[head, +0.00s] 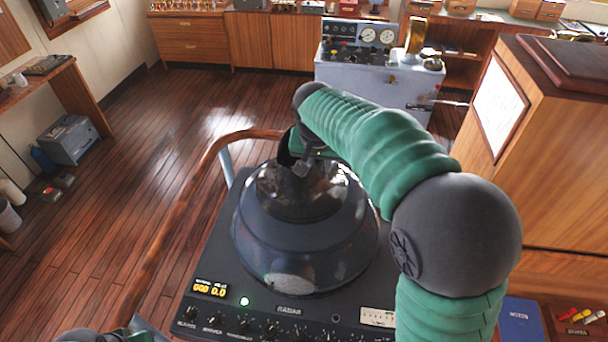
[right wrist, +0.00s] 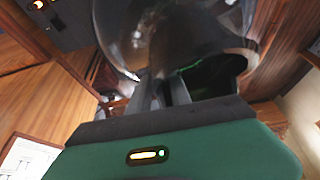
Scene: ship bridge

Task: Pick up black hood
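The black hood (head: 300,235) is a glossy, dark, dome-like cover with a narrower top. It stands upright on the radar console (head: 290,310). My right gripper (head: 303,168) is at the top of the hood, reaching over from the right, and my own arm hides part of it. In the right wrist view, the two dark fingers (right wrist: 160,93) reach up to the edge of the hood (right wrist: 165,35). I cannot tell whether they grip it. A dark part of my left arm shows at the bottom left edge of the head view; its gripper does not show.
A curved wooden handrail (head: 185,190) runs along the left of the console. A wooden cabinet (head: 545,150) stands close on the right. A grey instrument stand (head: 365,85) is behind. A blue notebook (head: 522,318) lies at the lower right. The floor to the left is mostly clear.

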